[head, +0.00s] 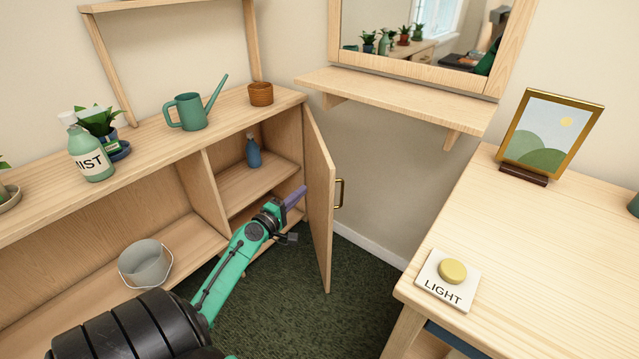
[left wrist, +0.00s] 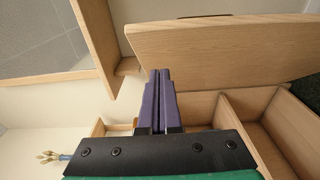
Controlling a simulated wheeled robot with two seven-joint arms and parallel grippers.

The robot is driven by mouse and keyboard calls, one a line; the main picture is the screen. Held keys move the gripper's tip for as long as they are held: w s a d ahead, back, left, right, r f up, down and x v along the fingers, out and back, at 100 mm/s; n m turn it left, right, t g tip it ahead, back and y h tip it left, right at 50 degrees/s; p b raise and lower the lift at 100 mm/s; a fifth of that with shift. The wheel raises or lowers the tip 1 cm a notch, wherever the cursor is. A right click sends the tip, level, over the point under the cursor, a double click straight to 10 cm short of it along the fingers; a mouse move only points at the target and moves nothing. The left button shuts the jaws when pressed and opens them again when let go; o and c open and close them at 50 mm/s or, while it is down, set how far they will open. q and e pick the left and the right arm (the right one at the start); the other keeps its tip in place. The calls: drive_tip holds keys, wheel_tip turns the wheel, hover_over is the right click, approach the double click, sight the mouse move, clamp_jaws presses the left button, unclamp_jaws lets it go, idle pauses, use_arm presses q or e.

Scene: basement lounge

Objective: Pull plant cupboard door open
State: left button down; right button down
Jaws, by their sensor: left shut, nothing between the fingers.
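The cupboard door (head: 318,205) is a light wood panel with a brass handle (head: 340,192) on its outer face. It stands swung wide open, hinged at the right end of the plant cupboard (head: 205,190). My left gripper (head: 297,197) is shut and empty, on the inner side of the door, in front of the cupboard opening. In the left wrist view its purple fingers (left wrist: 158,85) are together, close to the door (left wrist: 220,55); I cannot tell whether they touch it. My right gripper is not in view.
On the cupboard top are a spray bottle (head: 90,155), a green watering can (head: 190,110) and a terracotta pot (head: 261,94). A blue bottle (head: 253,152) and a grey bucket (head: 145,264) stand inside. A desk (head: 540,240) with a light button (head: 452,271) is right. Green carpet (head: 290,310) lies clear between.

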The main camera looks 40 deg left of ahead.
use_arm(q)
drive_tip(key=w, duration=0.2)
drive_tip(key=w+d+p, duration=0.1)
drive_tip(key=w, duration=0.2)
drive_tip(key=shift+w+d+r+p, duration=0.1)
drive_tip(key=shift+w+d+p, duration=0.2)
drive_tip(key=shift+w+d, duration=0.3)
drive_tip(key=shift+w, duration=0.05)
